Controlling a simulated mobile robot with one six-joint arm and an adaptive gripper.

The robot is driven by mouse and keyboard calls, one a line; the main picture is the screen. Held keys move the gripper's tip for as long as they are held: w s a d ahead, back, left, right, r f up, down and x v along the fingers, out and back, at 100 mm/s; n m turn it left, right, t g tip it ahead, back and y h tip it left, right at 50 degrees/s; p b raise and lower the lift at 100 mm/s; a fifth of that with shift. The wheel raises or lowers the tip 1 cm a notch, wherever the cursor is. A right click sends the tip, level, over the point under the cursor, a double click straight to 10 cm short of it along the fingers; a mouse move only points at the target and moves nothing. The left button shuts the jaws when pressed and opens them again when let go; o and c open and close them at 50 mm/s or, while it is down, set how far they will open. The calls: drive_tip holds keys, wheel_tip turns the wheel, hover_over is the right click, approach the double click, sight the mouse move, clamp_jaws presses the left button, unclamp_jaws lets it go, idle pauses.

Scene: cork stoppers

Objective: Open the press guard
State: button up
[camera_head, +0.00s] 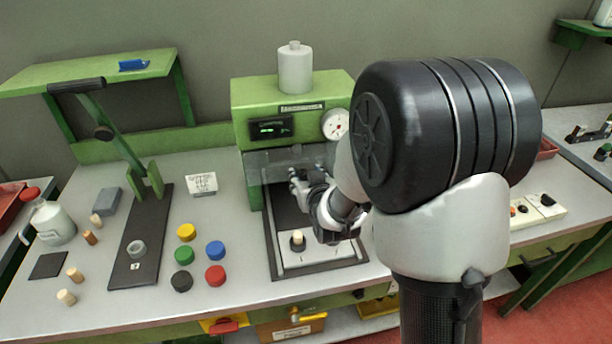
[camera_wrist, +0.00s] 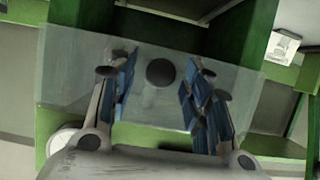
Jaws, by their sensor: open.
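The green press (camera_head: 240,105) stands on the bench with a dark display and a round dial on its front. Its clear guard (camera_head: 262,168) hangs across the front, below the display; how far it is raised I cannot tell. In the wrist view the guard is a see-through pane (camera_wrist: 75,75) with a dark round knob (camera_wrist: 160,72). My gripper (camera_head: 298,178) is at the guard's front. In the wrist view my gripper (camera_wrist: 162,92) is open, with one blue-padded finger on each side of the knob. Contact with the knob does not show.
A white plate with a stopper (camera_head: 298,240) sits below my gripper. To the left are a lever press (camera_head: 118,145), several coloured caps (camera_head: 215,250), a small sign (camera_head: 202,184) and a bottle (camera_head: 52,224). A grey container (camera_head: 295,70) stands on the press. My arm hides the bench's right part.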

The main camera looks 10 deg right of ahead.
clamp_jaws()
idle(0.5)
